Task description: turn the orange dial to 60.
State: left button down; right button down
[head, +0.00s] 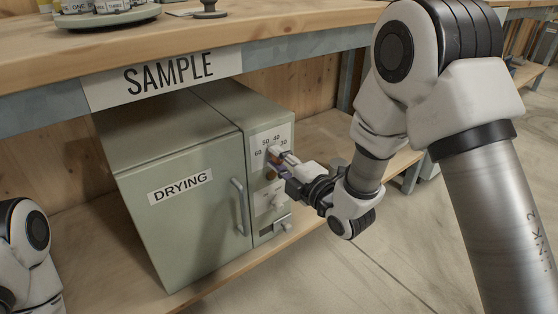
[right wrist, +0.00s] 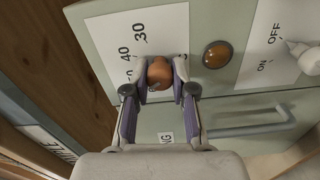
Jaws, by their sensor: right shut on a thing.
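The orange dial (right wrist: 160,73) sits on a white scale plate on the front of the pale green drying oven (head: 178,225). In the right wrist view the numbers 30 and 40 show beside it; in the head view 60, 50, 40 and 30 can be read around it. My right gripper (right wrist: 161,82) is shut on the dial, one finger on each side; it also shows at the control panel in the head view (head: 280,160). The gripper hides most of the dial in the head view. I cannot tell which number the dial points to. My left gripper is out of view.
An amber lamp (right wrist: 217,54) and an ON/OFF switch (right wrist: 303,57) sit close by on the same panel. The oven's door handle (head: 240,206) is left of the panel. The wooden bench top (head: 215,40) with its SAMPLE sign (head: 168,73) overhangs the oven.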

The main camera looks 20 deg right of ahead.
jog(key=n, duration=0.3)
jog(key=shift+f+n+b, duration=0.15)
jog(key=shift+n+b, duration=0.15)
jog(key=shift+b, duration=0.1)
jog(key=shift+n+b, duration=0.45)
jog(key=shift+n, duration=1.35)
jog(key=c, duration=0.9)
grip_release()
jog(key=shift+c, duration=0.2)
jog(key=v, duration=0.7)
jog(key=shift+s, duration=0.2)
